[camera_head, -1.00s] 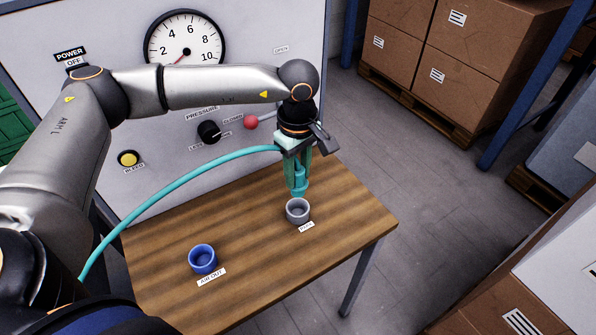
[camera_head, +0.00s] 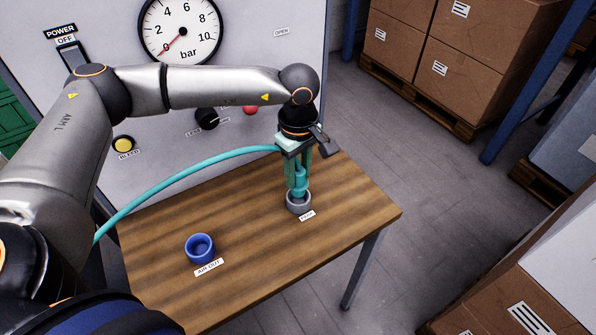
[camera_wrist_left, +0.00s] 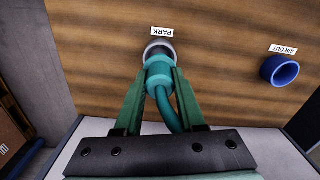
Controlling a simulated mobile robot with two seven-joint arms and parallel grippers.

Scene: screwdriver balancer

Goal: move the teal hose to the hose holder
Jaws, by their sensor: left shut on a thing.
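The teal hose (camera_head: 200,173) arcs from the lower left over the table to my left gripper (camera_head: 298,184). My left gripper is shut on the hose's teal end fitting, which points down. The fitting's tip is at the mouth of the grey holder cup labelled PARK (camera_head: 299,203); how deep it sits inside is hard to tell. In the left wrist view, the teal fitting (camera_wrist_left: 159,76) is between the green fingers and covers most of the grey cup (camera_wrist_left: 160,48). My right gripper is not in view.
A blue cup (camera_head: 199,248) labelled AIR OUT stands on the wooden table (camera_head: 255,275), front left of the grey cup. Behind the table is a panel with a pressure gauge (camera_head: 180,30), knobs and a POWER switch marked OFF. The table between the cups is clear.

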